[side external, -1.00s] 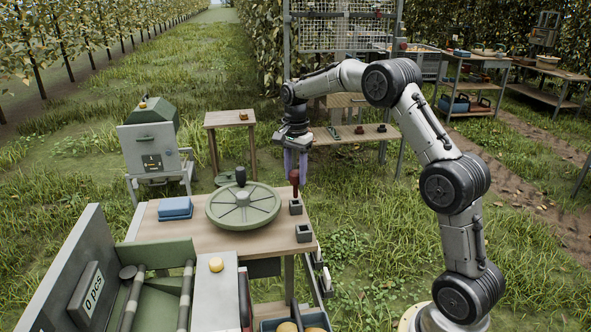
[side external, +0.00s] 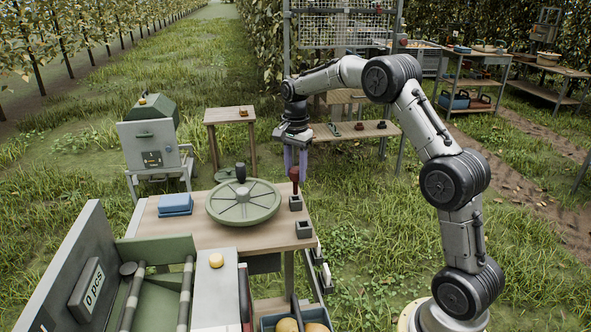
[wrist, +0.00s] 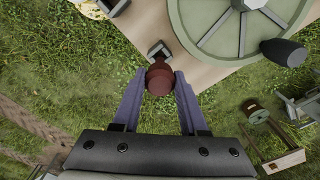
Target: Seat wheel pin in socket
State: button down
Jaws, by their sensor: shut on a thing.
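The red wheel pin (side external: 294,174) stands upright at the right edge of the table, over the rear dark socket block (side external: 296,204). My gripper (side external: 297,174) points down, its fingers on either side of the pin's red head. In the wrist view the pin's head (wrist: 160,80) sits between the two purple fingertips (wrist: 161,76), and my gripper is shut on it. The rear block (wrist: 158,50) shows just beyond the head. The pin's lower end is hard to see, so I cannot tell how deep it sits. A second, front socket block (side external: 304,230) looks empty.
The green handwheel (side external: 262,207) with its dark handle (side external: 240,173) lies left of the blocks. A blue box (side external: 175,204) is at the table's left. A grey machine with a yellow button (side external: 216,260) stands in front. Grass lies beyond the table's right edge.

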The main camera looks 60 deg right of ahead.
aim_at(296, 194)
jog(key=shift+f, duration=0.5)
jog(key=shift+f, duration=0.35)
jog(key=shift+f, duration=1.5)
dwell(0.9)
grip_release()
dwell(0.4)
jog(key=shift+r, duration=3)
